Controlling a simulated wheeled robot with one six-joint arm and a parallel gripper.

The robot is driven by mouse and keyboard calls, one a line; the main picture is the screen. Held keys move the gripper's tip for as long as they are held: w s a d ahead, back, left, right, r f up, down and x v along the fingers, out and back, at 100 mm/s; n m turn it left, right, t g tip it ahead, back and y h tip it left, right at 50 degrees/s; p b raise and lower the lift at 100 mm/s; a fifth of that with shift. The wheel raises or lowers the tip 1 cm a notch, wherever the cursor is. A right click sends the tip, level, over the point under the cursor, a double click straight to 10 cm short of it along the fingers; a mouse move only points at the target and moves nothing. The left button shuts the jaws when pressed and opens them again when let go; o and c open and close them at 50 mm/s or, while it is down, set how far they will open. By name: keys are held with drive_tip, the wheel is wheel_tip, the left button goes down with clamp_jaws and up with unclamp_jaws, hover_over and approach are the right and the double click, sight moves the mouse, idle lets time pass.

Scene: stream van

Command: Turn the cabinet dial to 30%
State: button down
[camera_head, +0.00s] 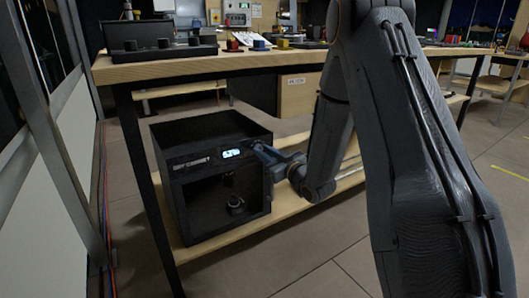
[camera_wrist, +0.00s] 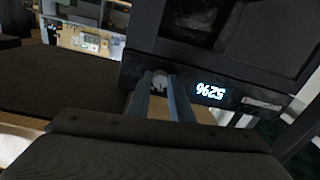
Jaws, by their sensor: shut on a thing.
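The black cabinet (camera_head: 184,205) stands on the low wooden shelf under the table. The small grey dial (camera_wrist: 160,80) sits beside the display, between the two blue fingers of my gripper (camera_wrist: 160,88). My gripper is shut on the dial. In the head view my gripper (camera_head: 264,153) reaches the right end of the panel and hides the dial.
The tabletop (camera_head: 180,68) overhangs the cabinet and carries a black box with knobs (camera_head: 165,46). A dark table leg (camera_head: 145,180) stands just left of the cabinet. The shelf (camera_head: 285,211) is bare right of the cabinet. A small dark round object (camera_head: 236,204) is inside the cabinet.

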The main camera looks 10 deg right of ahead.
drive_tip(key=shift+n+p, duration=1.85)
drive_tip(key=shift+n, duration=1.75)
drive_tip(key=c, duration=1.6)
unclamp_jaws()
drive_tip(key=p+v, duration=0.2)
drive_tip(key=v, duration=0.5)
drive_tip(key=shift+s+r, duration=0.2)
drive_tip(key=shift+s, duration=0.2)
drive_tip(key=shift+a+h, duration=0.1)
drive_tip(key=shift+h, duration=0.2)
